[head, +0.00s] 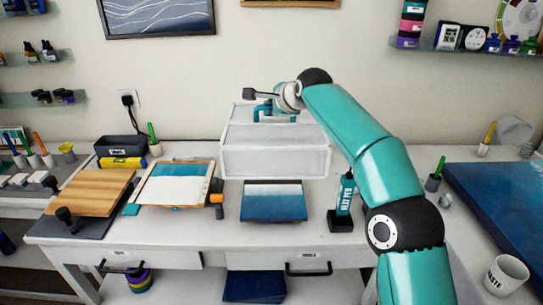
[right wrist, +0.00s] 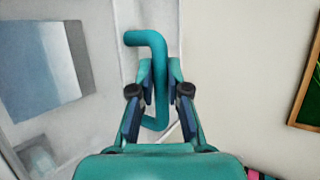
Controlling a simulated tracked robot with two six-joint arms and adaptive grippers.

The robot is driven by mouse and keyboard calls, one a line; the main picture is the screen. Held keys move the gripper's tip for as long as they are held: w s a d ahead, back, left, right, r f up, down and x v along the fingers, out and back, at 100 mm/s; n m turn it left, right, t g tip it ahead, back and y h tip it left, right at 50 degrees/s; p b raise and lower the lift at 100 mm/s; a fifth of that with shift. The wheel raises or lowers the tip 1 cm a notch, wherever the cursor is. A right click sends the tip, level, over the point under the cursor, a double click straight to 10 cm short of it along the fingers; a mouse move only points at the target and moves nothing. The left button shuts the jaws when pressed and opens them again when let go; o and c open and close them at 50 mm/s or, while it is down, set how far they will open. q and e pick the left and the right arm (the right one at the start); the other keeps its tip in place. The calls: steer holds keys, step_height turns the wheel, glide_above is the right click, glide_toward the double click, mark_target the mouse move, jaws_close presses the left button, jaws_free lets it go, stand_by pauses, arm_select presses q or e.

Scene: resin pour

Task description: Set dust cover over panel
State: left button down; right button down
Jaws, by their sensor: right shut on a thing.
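The dust cover (head: 275,160) is a translucent white box with pale edges, upright behind the panel in the head view. The panel (head: 275,205) is a small board, pale at the back and dark blue toward the front, lying on the white table. My right gripper (head: 276,108) is at the top of the cover, shut on its teal handle. In the right wrist view the handle (right wrist: 160,75) stands between the two fingers (right wrist: 160,90), and the panel (right wrist: 45,70) shows at left through the cover. I cannot tell if the cover touches the table. My left gripper is not in view.
A framed board (head: 175,184) lies left of the panel, with a wooden board (head: 92,191) further left. The heat pen (head: 344,200) stands in its holder just right of the panel. A white cup (head: 506,274) and large blue panel (head: 505,205) are at right.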

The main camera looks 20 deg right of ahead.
step_height(320, 180, down, 20)
steer(key=s+b, duration=0.1)
steer(key=b, duration=0.9)
steer(key=shift+s+a+r, duration=0.15)
steer(key=shift+a+r, duration=0.05)
steer(key=shift+a, duration=0.15)
steer(key=shift+f, duration=0.15)
steer(key=c, duration=1.1)
jaws_free()
